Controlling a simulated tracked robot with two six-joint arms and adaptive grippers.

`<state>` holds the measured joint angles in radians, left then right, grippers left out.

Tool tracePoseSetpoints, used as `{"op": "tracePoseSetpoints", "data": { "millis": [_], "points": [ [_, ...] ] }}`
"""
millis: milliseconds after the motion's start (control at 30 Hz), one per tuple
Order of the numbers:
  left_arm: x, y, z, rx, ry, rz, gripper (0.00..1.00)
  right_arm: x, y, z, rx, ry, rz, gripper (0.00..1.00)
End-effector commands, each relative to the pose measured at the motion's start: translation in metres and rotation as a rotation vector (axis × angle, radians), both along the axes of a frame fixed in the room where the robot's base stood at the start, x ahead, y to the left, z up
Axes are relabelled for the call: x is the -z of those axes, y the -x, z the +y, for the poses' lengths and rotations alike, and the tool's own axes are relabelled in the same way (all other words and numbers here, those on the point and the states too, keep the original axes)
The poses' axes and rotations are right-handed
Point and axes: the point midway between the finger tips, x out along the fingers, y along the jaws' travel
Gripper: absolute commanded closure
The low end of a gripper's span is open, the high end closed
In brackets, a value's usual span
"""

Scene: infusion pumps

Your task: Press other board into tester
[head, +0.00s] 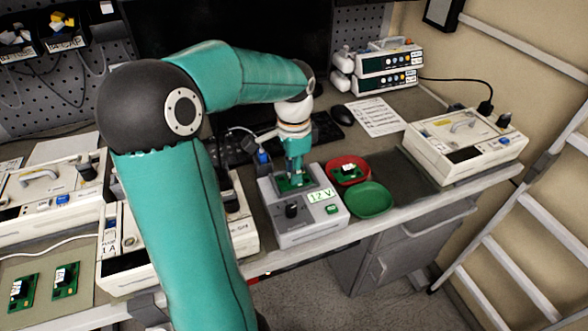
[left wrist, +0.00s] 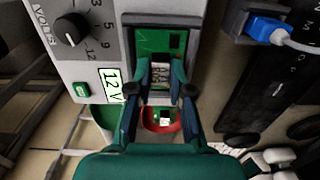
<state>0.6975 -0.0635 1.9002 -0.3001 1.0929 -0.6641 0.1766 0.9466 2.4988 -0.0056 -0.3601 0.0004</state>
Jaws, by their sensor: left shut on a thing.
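The tester (head: 300,228) is a light grey box with a black knob, a lit "12 V" display and a green button. My left gripper (head: 294,168) points down over its top and is shut on a green board (head: 287,184). In the left wrist view the board (left wrist: 148,42) lies flat in the tester's recess, and the fingertips (left wrist: 160,88) close around a pale part on it. I cannot tell how deeply the board is seated. Another green board with a white part (head: 350,170) lies in the red bowl. My right gripper is not in view.
An empty green bowl (head: 370,200) stands right of the tester, by the red bowl (head: 335,163). Two boards (head: 66,281) lie at the left. Pumps stand left and at the right (head: 465,147). A blue plug (left wrist: 265,28) is close by the gripper.

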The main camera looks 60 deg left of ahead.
Motion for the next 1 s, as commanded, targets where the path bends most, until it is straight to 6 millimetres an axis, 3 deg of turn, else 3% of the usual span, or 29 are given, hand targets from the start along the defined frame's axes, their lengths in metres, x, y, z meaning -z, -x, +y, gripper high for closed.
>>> {"op": "tracePoseSetpoints", "data": {
  "millis": [300,333,500,800,1000],
  "points": [
    [0.002,0.0,0.0,0.0,0.0,0.0,1.0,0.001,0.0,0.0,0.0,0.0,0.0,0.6],
    [0.002,0.0,0.0,0.0,0.0,0.0,0.77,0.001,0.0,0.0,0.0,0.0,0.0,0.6],
    [0.002,0.0,0.0,0.0,0.0,0.0,0.51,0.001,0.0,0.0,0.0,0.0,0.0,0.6],
    [0.0,0.0,0.0,0.0,0.0,0.0,0.51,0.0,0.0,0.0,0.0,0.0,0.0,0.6],
    [-0.016,0.0,0.0,0.0,-0.001,-0.001,0.51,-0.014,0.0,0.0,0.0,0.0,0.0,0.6]
  ]
}}
